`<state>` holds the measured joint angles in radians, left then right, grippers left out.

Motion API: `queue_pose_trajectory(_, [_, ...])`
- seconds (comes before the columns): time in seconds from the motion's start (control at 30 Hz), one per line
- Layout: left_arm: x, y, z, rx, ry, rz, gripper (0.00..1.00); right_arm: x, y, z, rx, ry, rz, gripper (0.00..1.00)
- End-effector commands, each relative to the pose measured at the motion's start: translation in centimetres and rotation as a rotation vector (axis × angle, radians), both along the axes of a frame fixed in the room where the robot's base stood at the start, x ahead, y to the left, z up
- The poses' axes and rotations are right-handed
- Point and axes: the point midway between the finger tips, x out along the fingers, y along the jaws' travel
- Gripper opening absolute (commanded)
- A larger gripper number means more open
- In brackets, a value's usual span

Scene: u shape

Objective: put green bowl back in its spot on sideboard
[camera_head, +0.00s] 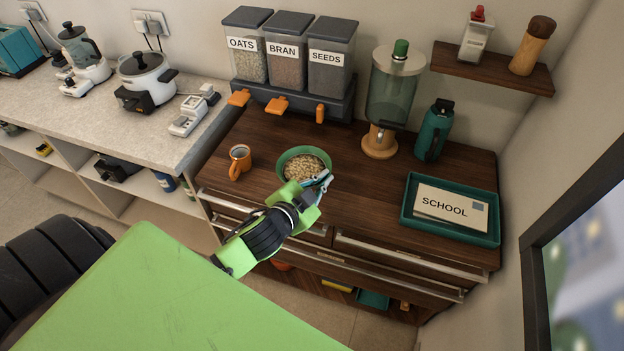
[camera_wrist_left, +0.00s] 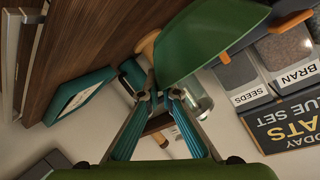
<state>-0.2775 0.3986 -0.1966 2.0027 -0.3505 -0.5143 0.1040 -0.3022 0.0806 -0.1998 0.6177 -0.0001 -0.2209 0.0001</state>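The green bowl (camera_head: 325,156) holds pale oats or flakes and is at the left part of the dark wood sideboard (camera_head: 375,208), in front of the cereal dispenser. In the left wrist view, the bowl (camera_wrist_left: 205,42) fills the upper middle. My left gripper (camera_head: 322,181) reaches in from the front, at the bowl's near right rim. Its fingers (camera_wrist_left: 161,98) close together at the rim edge and appear to pinch it. I cannot tell whether the bowl touches the sideboard top. My right gripper is not in view.
Behind are the OATS, BRAN and SEEDS dispenser (camera_head: 290,100), a drink dispenser (camera_head: 392,90) and a teal bottle (camera_head: 434,130). A teal tray (camera_head: 450,233) with a SCHOOL envelope is at the right. Bare wood lies between bowl and tray.

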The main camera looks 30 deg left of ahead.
Motion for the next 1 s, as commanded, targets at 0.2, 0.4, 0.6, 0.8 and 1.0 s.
queue_pose_trajectory(0.2, [-5.1,-3.4,2.6,0.018,0.012,-0.013,0.0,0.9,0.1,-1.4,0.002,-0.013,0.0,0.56])
queue_pose_trajectory(0.4, [-8.1,-4.4,4.8,0.031,0.025,-0.008,0.0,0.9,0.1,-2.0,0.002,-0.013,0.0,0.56])
queue_pose_trajectory(0.6, [-7.2,-3.7,4.9,0.041,0.029,-0.006,0.0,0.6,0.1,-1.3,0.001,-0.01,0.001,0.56])
queue_pose_trajectory(0.8, [-2.8,-1.7,3.0,0.041,0.029,-0.005,0.0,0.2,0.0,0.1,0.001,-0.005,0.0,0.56])
queue_pose_trajectory(1.0, [0.7,-0.1,-0.1,0.037,0.032,-0.004,0.0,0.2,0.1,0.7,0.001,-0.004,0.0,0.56])
